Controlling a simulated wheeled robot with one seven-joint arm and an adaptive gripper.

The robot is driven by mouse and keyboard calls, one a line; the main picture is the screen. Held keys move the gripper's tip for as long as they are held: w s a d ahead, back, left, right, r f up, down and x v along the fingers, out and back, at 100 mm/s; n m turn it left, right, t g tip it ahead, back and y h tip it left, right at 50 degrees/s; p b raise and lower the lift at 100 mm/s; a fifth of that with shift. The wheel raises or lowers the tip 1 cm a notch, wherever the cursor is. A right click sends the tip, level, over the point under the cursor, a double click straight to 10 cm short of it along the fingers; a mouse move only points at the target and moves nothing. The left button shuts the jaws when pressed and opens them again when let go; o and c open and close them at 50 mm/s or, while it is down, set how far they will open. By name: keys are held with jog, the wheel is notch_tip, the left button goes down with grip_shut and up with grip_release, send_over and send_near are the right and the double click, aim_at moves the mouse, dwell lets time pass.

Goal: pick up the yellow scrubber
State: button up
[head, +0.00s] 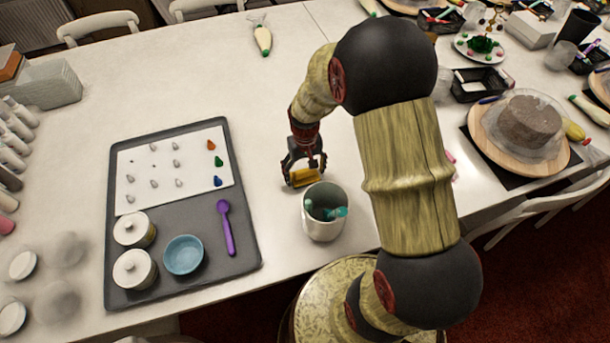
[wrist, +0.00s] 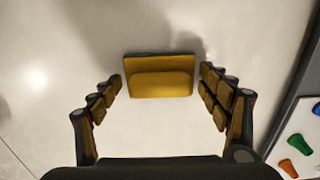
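The yellow scrubber (head: 303,177) is a small yellow block lying on the white table, just behind the white cup. In the wrist view the scrubber (wrist: 160,77) sits centred ahead, between the lines of the two fingers near their tips. My gripper (head: 305,166) is directly over it, pointing down. In the wrist view my gripper (wrist: 161,84) is open, with a gap visible on each side of the scrubber. The fingers do not appear to touch it.
A white cup (head: 323,228) with teal items stands close in front of the scrubber. A grey tray (head: 190,262) with a white sheet, jars, a blue bowl (head: 183,255) and a purple spoon (head: 227,228) lies left. The table behind is mostly clear.

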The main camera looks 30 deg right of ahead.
aim_at(305, 170)
jog(key=c, duration=0.8)
notch_tip(305, 170, up, 10)
jog(key=p, duration=0.3)
jog(key=shift+p, duration=0.35)
jog(key=o, duration=0.6)
jog(key=c, duration=0.5)
